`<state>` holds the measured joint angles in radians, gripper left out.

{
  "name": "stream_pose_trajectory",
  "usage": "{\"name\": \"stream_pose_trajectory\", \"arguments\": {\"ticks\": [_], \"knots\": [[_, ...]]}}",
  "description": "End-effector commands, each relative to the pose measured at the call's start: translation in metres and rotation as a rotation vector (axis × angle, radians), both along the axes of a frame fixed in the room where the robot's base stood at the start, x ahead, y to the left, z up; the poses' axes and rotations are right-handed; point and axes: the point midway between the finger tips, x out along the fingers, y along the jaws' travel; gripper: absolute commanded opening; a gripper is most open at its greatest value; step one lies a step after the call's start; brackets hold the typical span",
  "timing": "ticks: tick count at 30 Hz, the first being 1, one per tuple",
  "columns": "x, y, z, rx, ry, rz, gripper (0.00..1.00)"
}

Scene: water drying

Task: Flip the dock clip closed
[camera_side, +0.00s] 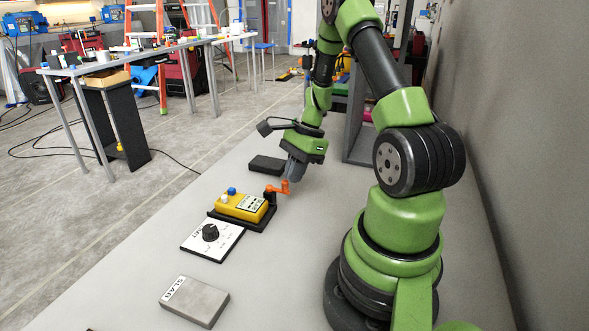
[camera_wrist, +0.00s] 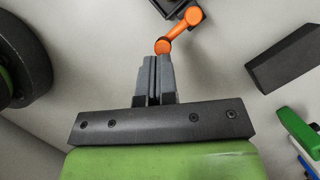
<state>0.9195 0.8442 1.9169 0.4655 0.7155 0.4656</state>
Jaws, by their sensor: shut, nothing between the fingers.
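The orange dock clip (camera_side: 280,187) sticks out from the black dock (camera_side: 248,222) on its far right side. In the wrist view the clip (camera_wrist: 180,29) is a bent orange arm, its rounded end just beyond my fingertips. A yellow device (camera_side: 242,207) with a small display and a blue and a white knob sits in the dock. My gripper (camera_side: 290,182) is shut and empty, pointing down beside the clip's free end. In the wrist view my closed fingers (camera_wrist: 157,58) lie right at that end; I cannot tell if they touch it.
A white panel with a black dial (camera_side: 211,241) lies in front of the dock. A grey slab (camera_side: 195,300) is nearer the camera. A dark block (camera_side: 267,165) lies behind my gripper. A grey shelf unit (camera_side: 366,130) stands at the back right, along the wall.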

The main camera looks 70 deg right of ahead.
Motion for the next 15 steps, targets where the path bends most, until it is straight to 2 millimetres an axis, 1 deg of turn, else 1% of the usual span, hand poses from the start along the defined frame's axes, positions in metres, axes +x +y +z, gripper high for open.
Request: {"name": "stream_pose_trajectory", "arguments": {"ticks": [8,15], "knots": [[-0.001,0.005,0.000,0.001,0.000,-0.080,0.00],[-0.002,0.012,0.000,0.001,0.001,-0.204,0.00]]}}
